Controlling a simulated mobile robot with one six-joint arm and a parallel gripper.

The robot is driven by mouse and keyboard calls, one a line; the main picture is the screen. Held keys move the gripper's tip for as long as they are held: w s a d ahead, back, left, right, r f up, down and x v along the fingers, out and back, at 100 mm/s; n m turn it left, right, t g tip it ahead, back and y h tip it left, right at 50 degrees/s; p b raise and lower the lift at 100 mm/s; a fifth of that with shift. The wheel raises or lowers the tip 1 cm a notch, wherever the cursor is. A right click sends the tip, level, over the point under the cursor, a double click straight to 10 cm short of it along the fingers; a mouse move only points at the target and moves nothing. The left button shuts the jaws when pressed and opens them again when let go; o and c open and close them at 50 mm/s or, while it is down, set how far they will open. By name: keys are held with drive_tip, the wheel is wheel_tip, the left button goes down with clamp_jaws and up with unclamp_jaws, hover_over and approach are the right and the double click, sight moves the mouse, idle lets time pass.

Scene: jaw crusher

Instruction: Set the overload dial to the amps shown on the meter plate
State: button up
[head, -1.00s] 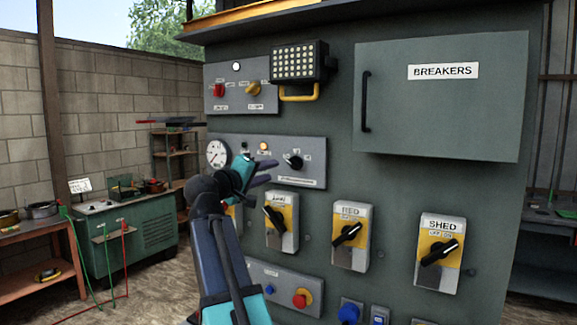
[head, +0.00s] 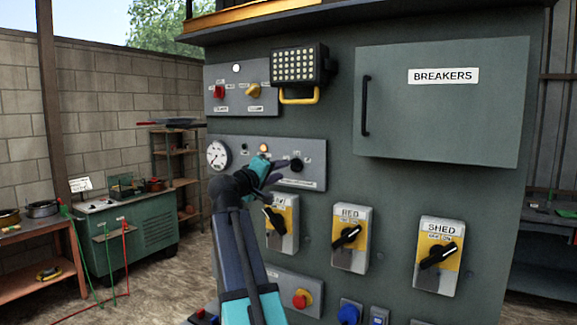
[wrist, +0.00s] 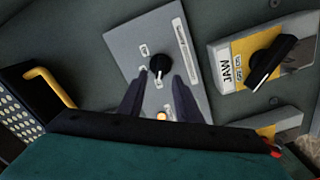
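The overload dial appears to be the black round knob (head: 297,165) on the grey middle panel (head: 315,178); it also shows in the wrist view (wrist: 160,63), with small white labels around it too small to read. A round white meter (head: 218,154) sits at the left end of the same panel; its reading and any plate figures are not legible. My gripper (head: 277,171) is at the panel, just left of the dial. In the wrist view my gripper (wrist: 158,80) is open and empty, its dark fingertips spread to either side just short of the knob.
A lit amber lamp (head: 264,148) is above my gripper. Yellow-plated JAW (head: 282,222), BED (head: 350,237) and SHED (head: 439,256) switches sit below. A lamp box with a yellow handle (head: 299,93) juts out above. The BREAKERS door (head: 440,125) is shut at upper right.

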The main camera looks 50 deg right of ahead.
sight(292, 166)
drive_tip(key=shift+p+x, duration=0.95)
drive_tip(key=shift+x, duration=2.6)
